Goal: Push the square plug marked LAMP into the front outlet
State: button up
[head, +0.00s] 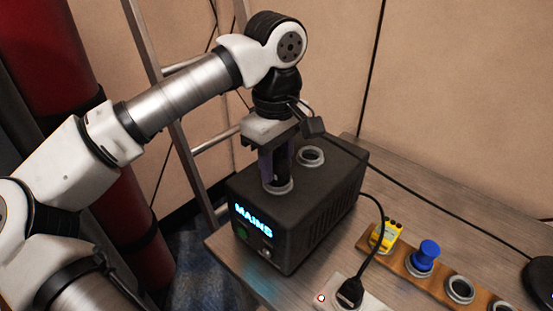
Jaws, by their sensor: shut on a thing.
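A black box (300,220) with a lit MAINS label stands on the table. It has two ringed outlets on top. My gripper (276,172) points down over the front outlet (279,188), its purple fingers shut on a dark thing, likely the plug, which is mostly hidden between them. No LAMP marking can be read. The fingers' lower end is at the outlet's ring; I cannot tell how far the held thing is in. The rear outlet (311,155) looks empty.
A wooden rack (443,270) at the right holds a yellow plug (385,235) and a blue plug (425,256), with empty rings beside them. A white power strip (335,291) with a black plug (350,292) lies in front. Black cables cross the table. A metal ladder stands behind.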

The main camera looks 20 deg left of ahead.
jog(key=o, duration=1.6)
jog(key=shift+c, duration=0.2)
jog(key=shift+r, duration=0.1)
jog(key=shift+r+p, duration=2.15)
jog(key=shift+r, duration=0.8)
